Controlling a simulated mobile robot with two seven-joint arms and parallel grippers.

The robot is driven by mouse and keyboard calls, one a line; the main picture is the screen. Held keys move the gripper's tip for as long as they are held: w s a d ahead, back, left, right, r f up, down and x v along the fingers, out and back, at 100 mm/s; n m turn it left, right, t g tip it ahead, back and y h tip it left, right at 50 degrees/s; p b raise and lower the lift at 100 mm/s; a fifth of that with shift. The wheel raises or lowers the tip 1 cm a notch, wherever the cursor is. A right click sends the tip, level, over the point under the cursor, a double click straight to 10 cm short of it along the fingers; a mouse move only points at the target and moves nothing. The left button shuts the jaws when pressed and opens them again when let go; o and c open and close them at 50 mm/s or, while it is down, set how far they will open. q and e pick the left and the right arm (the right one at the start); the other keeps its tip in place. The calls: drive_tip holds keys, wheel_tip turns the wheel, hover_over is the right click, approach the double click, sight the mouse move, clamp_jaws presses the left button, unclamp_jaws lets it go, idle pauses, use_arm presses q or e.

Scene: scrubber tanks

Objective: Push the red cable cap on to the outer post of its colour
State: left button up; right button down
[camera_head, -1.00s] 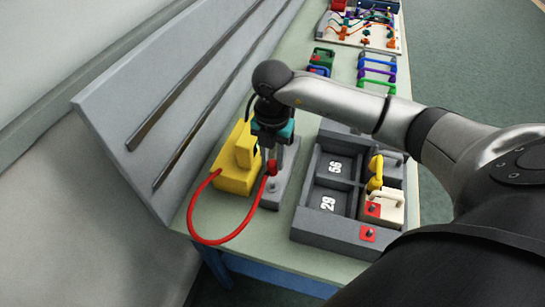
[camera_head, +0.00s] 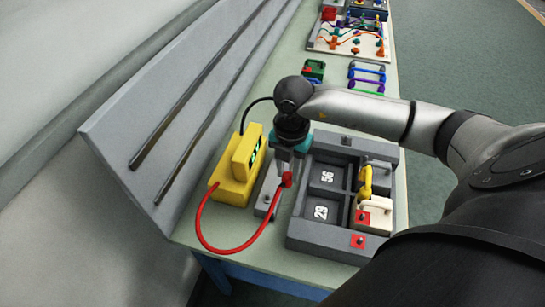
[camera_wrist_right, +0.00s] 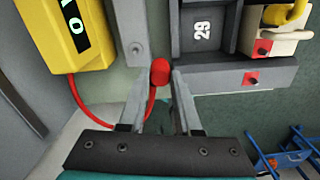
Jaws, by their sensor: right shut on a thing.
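The red cable cap (camera_head: 287,179) is held between the fingertips of my right gripper (camera_head: 285,174). It also shows in the right wrist view (camera_wrist_right: 160,72), with the fingers on both sides of it. A red cable (camera_head: 228,249) loops from the cap to the yellow meter box (camera_head: 234,178). The grey post base (camera_head: 264,196) lies between the box and the tray. The cap is beside its right edge, apart from the post (camera_wrist_right: 135,47) seen in the right wrist view. That post looks grey; its colour mark cannot be made out. My left gripper is not in view.
A dark grey tray (camera_head: 325,241) with numbered compartments stands close on the right, holding a white block (camera_head: 375,214) and a yellow handle (camera_head: 365,181). A sloped grey panel (camera_head: 140,165) borders the left. Coloured handles and a wiring board (camera_head: 345,42) lie farther back.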

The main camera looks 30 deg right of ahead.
drive_tip(key=s+d+p, duration=0.2)
drive_tip(key=s+d, duration=0.2)
drive_tip(key=s, duration=0.1)
drive_tip(key=s+d+p, duration=0.3)
drive_tip(key=s+d, duration=0.1)
drive_tip(key=s, duration=0.1)
drive_tip(key=s+d+p, duration=0.2)
drive_tip(key=s+d, duration=0.2)
drive_tip(key=s, duration=0.1)
drive_tip(key=shift+s+p, duration=0.3)
drive_tip(key=shift+s, duration=0.1)
drive_tip(key=shift+r+p, duration=0.1)
drive_tip(key=shift+p, duration=0.3)
drive_tip(key=shift+f+b, duration=1.55)
drive_tip(key=shift+f, duration=0.8)
